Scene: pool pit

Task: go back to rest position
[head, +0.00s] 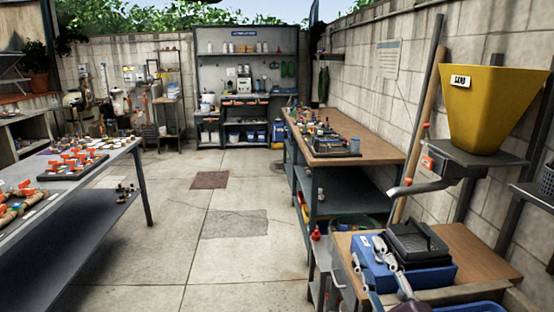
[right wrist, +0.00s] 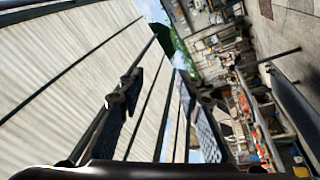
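My right gripper (head: 367,253) shows low in the head view as two jointed silver-grey fingers, side by side in front of a blue box. In the right wrist view, my right gripper (right wrist: 163,100) has its two dark fingers spread apart, one left of the middle and one right of it. Nothing is held between them. That view is strongly rolled, and the wrist's dark edge lies along the bottom. My left gripper is in neither view.
A blue box (head: 432,276) with a black case stands on the near right bench. A yellow sand hopper (head: 491,105) rises above it. A parts table (head: 95,185) is at the left, and a workbench (head: 385,155) along the right wall. The concrete floor (head: 240,250) between is open.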

